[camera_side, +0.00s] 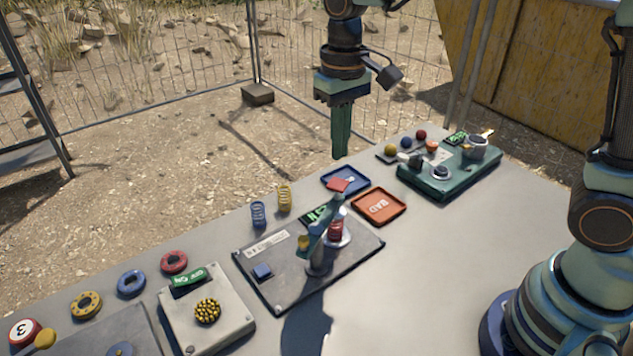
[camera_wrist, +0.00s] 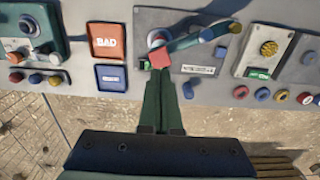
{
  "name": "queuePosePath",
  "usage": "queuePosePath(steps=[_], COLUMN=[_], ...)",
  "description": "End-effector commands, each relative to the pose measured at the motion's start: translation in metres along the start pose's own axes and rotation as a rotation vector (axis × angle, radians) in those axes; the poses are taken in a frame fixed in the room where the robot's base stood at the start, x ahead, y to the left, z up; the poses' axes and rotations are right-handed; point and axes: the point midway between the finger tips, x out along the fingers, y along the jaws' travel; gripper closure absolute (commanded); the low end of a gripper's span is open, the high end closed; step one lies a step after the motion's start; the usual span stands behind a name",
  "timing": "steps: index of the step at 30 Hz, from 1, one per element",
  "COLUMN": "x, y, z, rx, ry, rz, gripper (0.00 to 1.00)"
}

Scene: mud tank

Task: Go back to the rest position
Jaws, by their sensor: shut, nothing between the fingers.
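My gripper (camera_side: 341,156) hangs pointing straight down in the side view. It is shut and empty, high over the far side of the table, and touches nothing. In the wrist view my gripper's two green fingers (camera_wrist: 162,85) lie side by side, their tips in front of a red part on the lever station. The dark grey lever station (camera_side: 357,258) stands below and in front of the gripper in the side view, with a teal lever (camera_side: 317,237) and a red cylinder (camera_side: 336,229) on it.
A green device (camera_side: 450,180) stands at the right. Springs (camera_side: 285,198), rings (camera_side: 131,283) and a grey button box (camera_side: 232,314) are left. The front right table is bare.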

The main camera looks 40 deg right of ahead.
Motion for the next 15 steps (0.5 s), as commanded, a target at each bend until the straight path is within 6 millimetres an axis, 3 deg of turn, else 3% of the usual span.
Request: queuePosePath(steps=[10,15], x=[-0.002,-0.017], y=[0.001,0.016], z=[0.001,0.011], rx=[0.001,0.003], ry=[0.005,0.064], rz=[-0.001,-0.015], gripper=[1.0,1.0])
